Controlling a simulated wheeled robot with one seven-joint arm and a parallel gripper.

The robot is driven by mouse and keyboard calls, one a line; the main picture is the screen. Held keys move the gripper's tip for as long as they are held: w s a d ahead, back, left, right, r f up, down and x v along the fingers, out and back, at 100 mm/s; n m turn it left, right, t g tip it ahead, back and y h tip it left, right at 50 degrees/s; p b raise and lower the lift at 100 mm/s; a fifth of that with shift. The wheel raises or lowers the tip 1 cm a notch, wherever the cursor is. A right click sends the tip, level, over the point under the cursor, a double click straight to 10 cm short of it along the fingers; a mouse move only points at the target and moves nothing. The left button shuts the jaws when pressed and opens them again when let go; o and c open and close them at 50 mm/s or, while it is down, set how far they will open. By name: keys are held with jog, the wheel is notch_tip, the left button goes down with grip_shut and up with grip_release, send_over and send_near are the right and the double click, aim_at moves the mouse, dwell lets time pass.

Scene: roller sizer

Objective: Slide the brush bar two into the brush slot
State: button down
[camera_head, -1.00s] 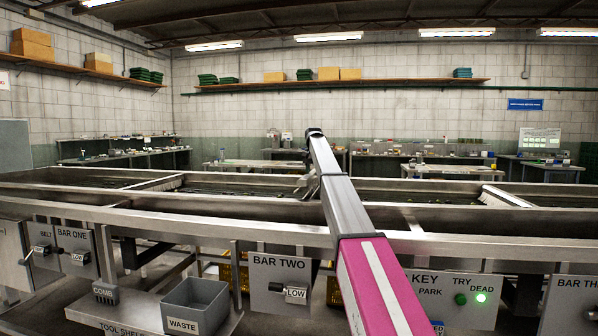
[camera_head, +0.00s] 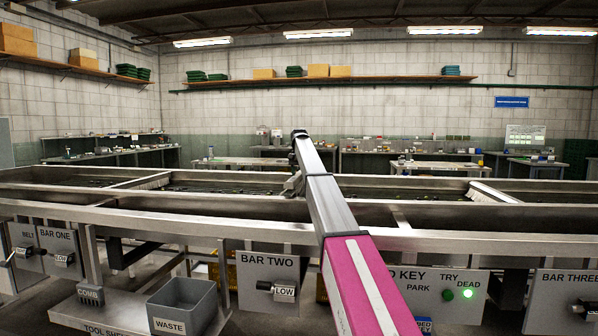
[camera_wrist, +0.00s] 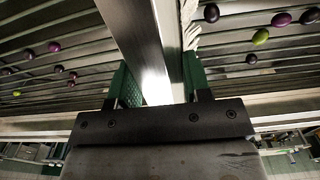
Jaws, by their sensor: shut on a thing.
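My gripper (camera_wrist: 160,85) shows in the wrist view with a green-padded finger on each side. It is shut on a long shiny metal bar, the brush bar two (camera_wrist: 142,45), which runs away up the picture. Pale bristles (camera_wrist: 190,22) show along its right side. In the head view my arm reaches over the sizer, and its far end and the gripped bar are mostly hidden near the middle. I cannot make out the brush slot, nor whether the bar is seated in it.
Dark and green olives (camera_wrist: 260,37) lie on the rollers on both sides of the bar. White-bristled bars cross the sizer at left (camera_head: 150,182) and right (camera_head: 490,192). The front rail carries a BAR TWO lever panel (camera_head: 267,265). A grey WASTE bin (camera_head: 183,305) stands below.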

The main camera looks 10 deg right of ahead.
jog(key=shift+f, duration=1.8)
jog(key=shift+f, duration=1.3)
dwell(0.3)
jog(key=shift+c, duration=2.4)
grip_release()
jog(key=shift+r, duration=0.1)
notch_tip(320, 180, up, 10)
jog(key=shift+f, duration=0.15)
jog(key=shift+r, duration=0.45)
jog(key=shift+s, duration=0.1)
